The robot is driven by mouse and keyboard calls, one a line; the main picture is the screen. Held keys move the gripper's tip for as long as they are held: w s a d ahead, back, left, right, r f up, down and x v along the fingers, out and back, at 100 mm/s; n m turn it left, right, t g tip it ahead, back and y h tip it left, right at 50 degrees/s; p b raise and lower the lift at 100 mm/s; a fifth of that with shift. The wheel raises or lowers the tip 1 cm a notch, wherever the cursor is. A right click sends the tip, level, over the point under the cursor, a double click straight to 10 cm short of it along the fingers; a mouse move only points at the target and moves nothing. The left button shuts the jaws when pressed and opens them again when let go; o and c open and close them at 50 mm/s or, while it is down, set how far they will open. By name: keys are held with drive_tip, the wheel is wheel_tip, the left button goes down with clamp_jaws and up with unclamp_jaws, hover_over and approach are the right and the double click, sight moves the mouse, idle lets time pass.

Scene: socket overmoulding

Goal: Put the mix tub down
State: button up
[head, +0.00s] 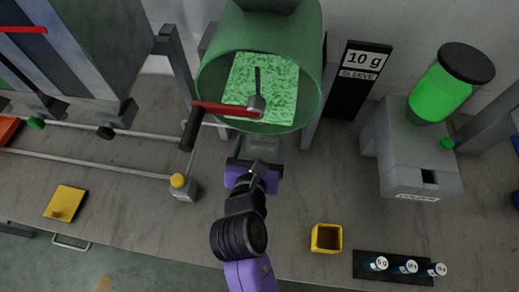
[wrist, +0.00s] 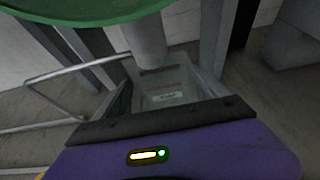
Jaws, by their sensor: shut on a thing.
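The mix tub (head: 263,149) is a pale grey, see-through open tub below the front lip of the green drum. My gripper (head: 255,166) is shut on it from the near side. In the wrist view the tub (wrist: 172,92) sits just beyond my dark gripper bar, with a small label showing inside. A grey cylinder (wrist: 148,45) hangs down over the tub's far left part. I cannot tell whether the tub's base touches the bench.
A yellow open box (head: 327,238) and a black rack (head: 365,271) of small vials are at the right front. Bare bench lies between.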

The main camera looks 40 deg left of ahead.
sight(262, 142)
drive_tip(key=shift+f, duration=1.75)
drive_tip(key=o, duration=1.8)
drive_tip(key=shift+f, duration=0.15)
drive_tip(key=shift+c, duration=0.2)
drive_tip(key=shift+s+r, duration=0.15)
drive_tip(key=shift+r, duration=0.1)
drive_tip(key=v, duration=1.1)
drive_tip(key=shift+s+d, duration=0.2)
drive_tip(key=shift+s, duration=0.05)
